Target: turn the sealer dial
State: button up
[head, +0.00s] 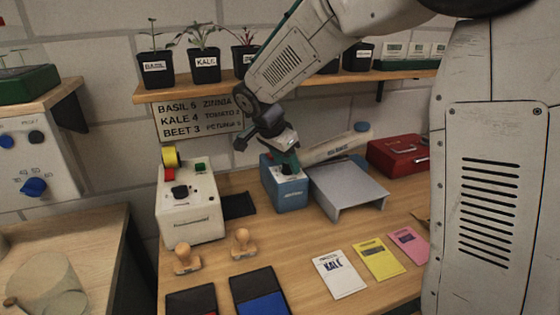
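A blue box (287,195) stands on the bench beside a grey metal plate (350,192), with a long pale bar (335,147) behind them. I take this to be the sealer, but its label is too small to read. A small dark dial (287,171) shows on top of the blue box, mostly hidden by my gripper.
A white device (190,212) with a black knob and yellow roll stands left of the blue box. Two wooden stamps (241,243) and seed packets (340,275) lie in front. A red box (396,156) is at the right. A shelf (210,88) with pots hangs above.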

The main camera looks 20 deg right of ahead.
jog(key=v, duration=0.7)
jog(key=shift+r, duration=0.35)
jog(key=shift+a, duration=0.1)
jog(key=s+f+n, duration=0.1)
jog(key=n, duration=0.1)
jog(key=s+f+n+g, duration=0.1)
jog(key=n, duration=0.1)
jog(key=shift+s+a, duration=0.1)
jog(key=shift+s, duration=0.25)
jog(key=s+d+n+y, duration=0.2)
jog(key=s+n, duration=0.3)
jog(key=s, duration=0.9)
jog(key=s+d+n+y, duration=0.2)
jog(key=s+n, duration=0.3)
jog(key=s, duration=1)
jog(key=shift+s+d+r+t, duration=0.25)
jog(key=shift+d+t, duration=0.15)
jog(key=shift+d, duration=0.35)
